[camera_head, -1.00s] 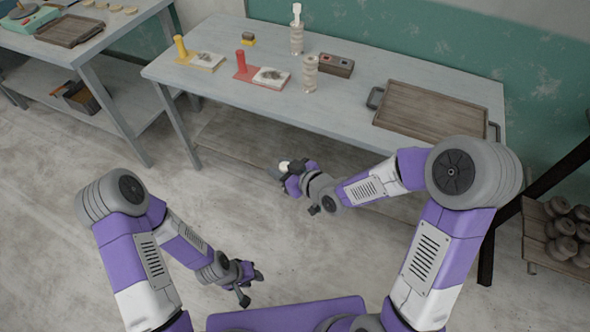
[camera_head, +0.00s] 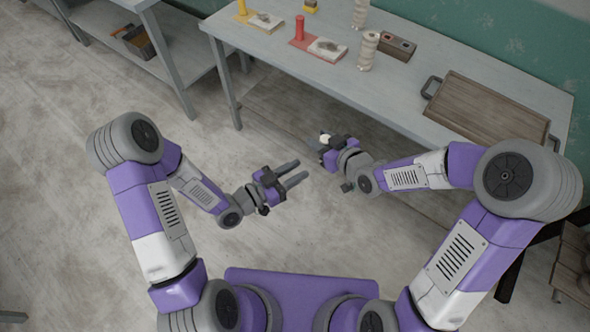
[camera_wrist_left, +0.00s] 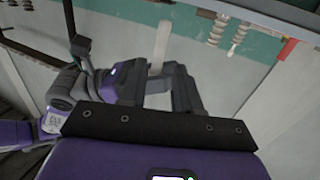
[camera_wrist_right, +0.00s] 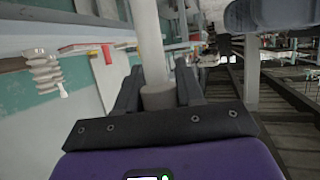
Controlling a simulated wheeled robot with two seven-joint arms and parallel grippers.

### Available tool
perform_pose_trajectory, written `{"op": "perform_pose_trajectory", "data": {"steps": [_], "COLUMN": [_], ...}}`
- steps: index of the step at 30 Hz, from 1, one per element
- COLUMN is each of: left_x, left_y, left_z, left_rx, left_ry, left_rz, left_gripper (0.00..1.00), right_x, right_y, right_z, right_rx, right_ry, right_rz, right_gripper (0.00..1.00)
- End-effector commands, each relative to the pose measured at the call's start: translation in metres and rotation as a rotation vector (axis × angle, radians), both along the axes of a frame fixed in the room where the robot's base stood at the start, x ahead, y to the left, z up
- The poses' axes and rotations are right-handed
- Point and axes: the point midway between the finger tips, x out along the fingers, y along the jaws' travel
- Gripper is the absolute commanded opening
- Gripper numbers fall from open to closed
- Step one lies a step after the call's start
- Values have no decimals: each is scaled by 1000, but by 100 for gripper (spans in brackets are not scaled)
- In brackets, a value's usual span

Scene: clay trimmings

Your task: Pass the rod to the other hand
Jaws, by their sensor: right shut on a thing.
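The rod is pale white with a grey-brown end. It shows best in the right wrist view (camera_wrist_right: 150,45), standing up between the fingers of my right gripper (camera_wrist_right: 158,92), which is shut on its grey-brown end. In the head view only a small pale bit of the rod (camera_head: 326,138) shows at my right gripper (camera_head: 327,152). My left gripper (camera_head: 296,173) is open and empty, pointing right, a short gap to the lower left of the right one. In the left wrist view the rod (camera_wrist_left: 160,45) appears beyond the open left fingers (camera_wrist_left: 158,90), apart from them.
A grey table (camera_head: 385,85) stands beyond my grippers. On it are a wooden tray (camera_head: 490,112), a ribbed post (camera_head: 368,52), a brown block (camera_head: 397,46) and a red post on a base (camera_head: 299,28). A shelf unit (camera_head: 175,60) stands at left. Open floor surrounds the grippers.

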Motion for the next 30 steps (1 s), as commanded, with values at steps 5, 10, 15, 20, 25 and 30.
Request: {"op": "perform_pose_trajectory", "data": {"steps": [5,10,15,20,25,30], "left_x": [5,22,42,58,69,73], "left_y": [-10,-33,-59,-80,-92,-96], "left_z": [7,7,7,7,6,6], "left_rx": [-13,-13,-13,-13,-13,-12], "left_ry": [-34,-34,-30,-30,-29,-28], "left_rz": [-17,-17,-16,-15,-14,-13], "left_gripper": [33,33,33,33,33,33], "right_x": [0,0,0,0,0,0], "right_y": [0,0,0,0,0,1], "right_z": [0,0,0,0,0,0], "right_rx": [1,1,1,1,1,1], "right_ry": [-1,-1,-1,-1,-1,-1], "right_rz": [0,0,0,0,1,1], "right_gripper": [7,7,7,7,7,7]}}
